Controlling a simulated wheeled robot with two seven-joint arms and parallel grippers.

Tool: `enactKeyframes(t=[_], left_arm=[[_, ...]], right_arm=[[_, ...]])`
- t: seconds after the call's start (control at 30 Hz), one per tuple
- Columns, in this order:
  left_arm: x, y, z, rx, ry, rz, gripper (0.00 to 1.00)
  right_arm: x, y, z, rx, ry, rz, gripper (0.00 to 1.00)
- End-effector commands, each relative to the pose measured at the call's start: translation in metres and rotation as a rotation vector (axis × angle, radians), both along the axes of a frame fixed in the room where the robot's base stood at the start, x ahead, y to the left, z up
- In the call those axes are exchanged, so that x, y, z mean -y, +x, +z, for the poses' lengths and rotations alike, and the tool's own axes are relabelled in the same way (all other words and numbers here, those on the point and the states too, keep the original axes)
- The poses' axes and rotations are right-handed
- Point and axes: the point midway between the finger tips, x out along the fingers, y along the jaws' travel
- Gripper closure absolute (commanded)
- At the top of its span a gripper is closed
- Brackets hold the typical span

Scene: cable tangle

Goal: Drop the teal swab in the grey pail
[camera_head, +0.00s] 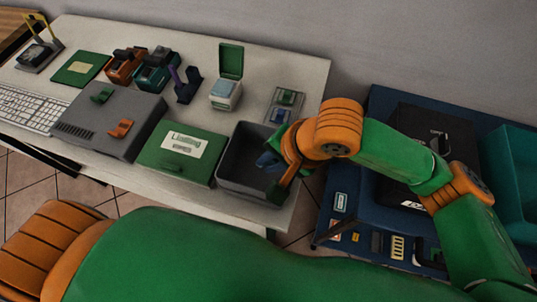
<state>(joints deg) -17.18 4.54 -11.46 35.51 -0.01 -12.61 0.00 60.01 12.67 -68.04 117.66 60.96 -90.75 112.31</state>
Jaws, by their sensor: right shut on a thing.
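The grey pail (229,174) is a dark grey open box at the front right of the white table. My right gripper (274,168) reaches over its right side from the right, with its fingers pointing into the opening. It is shut on a small dark blue-teal thing (266,160), which looks like the teal swab. The thing is at or just inside the pail's opening, partly covered by the fingers. I cannot tell whether it touches the pail. My left gripper is outside the view.
A green box with a white label (183,142) stands left of the pail. A grey device (110,118), a keyboard (28,108), a white tub with an open green lid (226,92) and a small tray (284,103) share the table. A blue table (345,232) with a black case stands right.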

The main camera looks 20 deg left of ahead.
Motion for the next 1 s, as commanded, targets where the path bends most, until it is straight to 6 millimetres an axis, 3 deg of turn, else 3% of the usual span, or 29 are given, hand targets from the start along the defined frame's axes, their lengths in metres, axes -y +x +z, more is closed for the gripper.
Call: enactKeyframes(t=[0.03,0.17,0.47,0.5,0.6,1.0], left_arm=[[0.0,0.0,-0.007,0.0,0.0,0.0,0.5],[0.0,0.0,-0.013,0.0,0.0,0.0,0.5],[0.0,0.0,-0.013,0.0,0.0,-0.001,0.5],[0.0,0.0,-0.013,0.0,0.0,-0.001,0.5],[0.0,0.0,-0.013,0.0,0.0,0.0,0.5],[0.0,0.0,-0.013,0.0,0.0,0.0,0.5]], right_arm=[[0.0,0.0,-0.011,-0.002,0.0,-0.001,1.0],[0.0,0.0,-0.023,-0.001,0.0,0.0,1.0],[0.0,0.0,-0.025,0.0,0.0,0.0,1.0],[0.0,0.0,-0.025,0.0,0.0,0.0,0.77],[0.0,0.0,-0.025,0.0,0.0,0.0,0.5],[0.0,0.0,-0.025,0.0,0.0,0.0,0.5]])
